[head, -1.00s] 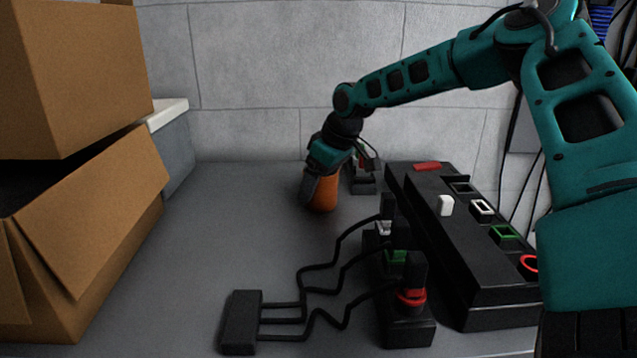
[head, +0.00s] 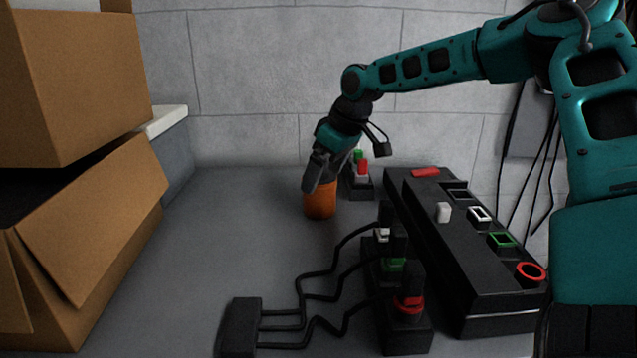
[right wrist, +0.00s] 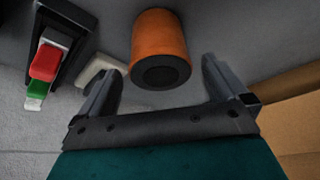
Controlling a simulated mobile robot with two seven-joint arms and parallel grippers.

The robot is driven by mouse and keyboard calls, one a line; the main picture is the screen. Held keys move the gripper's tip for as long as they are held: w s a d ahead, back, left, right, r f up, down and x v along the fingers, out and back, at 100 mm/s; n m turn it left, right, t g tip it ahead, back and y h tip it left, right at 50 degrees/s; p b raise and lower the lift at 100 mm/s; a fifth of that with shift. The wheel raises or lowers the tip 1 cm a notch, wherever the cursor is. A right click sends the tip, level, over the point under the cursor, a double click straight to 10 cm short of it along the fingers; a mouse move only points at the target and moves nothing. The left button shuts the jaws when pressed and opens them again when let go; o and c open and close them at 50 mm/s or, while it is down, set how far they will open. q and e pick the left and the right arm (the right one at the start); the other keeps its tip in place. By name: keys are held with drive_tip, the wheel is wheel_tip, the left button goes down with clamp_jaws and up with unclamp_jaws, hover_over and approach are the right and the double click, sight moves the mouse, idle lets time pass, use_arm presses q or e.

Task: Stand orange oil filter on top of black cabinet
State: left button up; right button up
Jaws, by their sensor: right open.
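The orange oil filter (head: 320,203) stands upright on the grey bench in the head view. In the right wrist view the filter (right wrist: 160,38) shows its dark round end with a hole, ahead of the fingertips and between their lines. My right gripper (head: 314,178) is just above and beside the filter. In the right wrist view the gripper (right wrist: 163,82) is open, with nothing between its fingers. A long black box (head: 432,222) with coloured slots lies to the right; it seems to be the black cabinet. My left gripper is out of view.
A small black block with red and green parts (head: 361,175) stands close behind the filter. Black plugs with red, green and white rings (head: 408,305) and cables lie in front. Cardboard boxes (head: 85,230) fill the left.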

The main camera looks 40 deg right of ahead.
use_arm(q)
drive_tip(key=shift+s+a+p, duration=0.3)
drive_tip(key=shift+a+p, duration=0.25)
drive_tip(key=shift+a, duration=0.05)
use_arm(e)
drive_tip(key=v, duration=0.7)
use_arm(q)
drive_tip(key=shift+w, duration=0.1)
use_arm(e)
drive_tip(key=shift+r, duration=0.1)
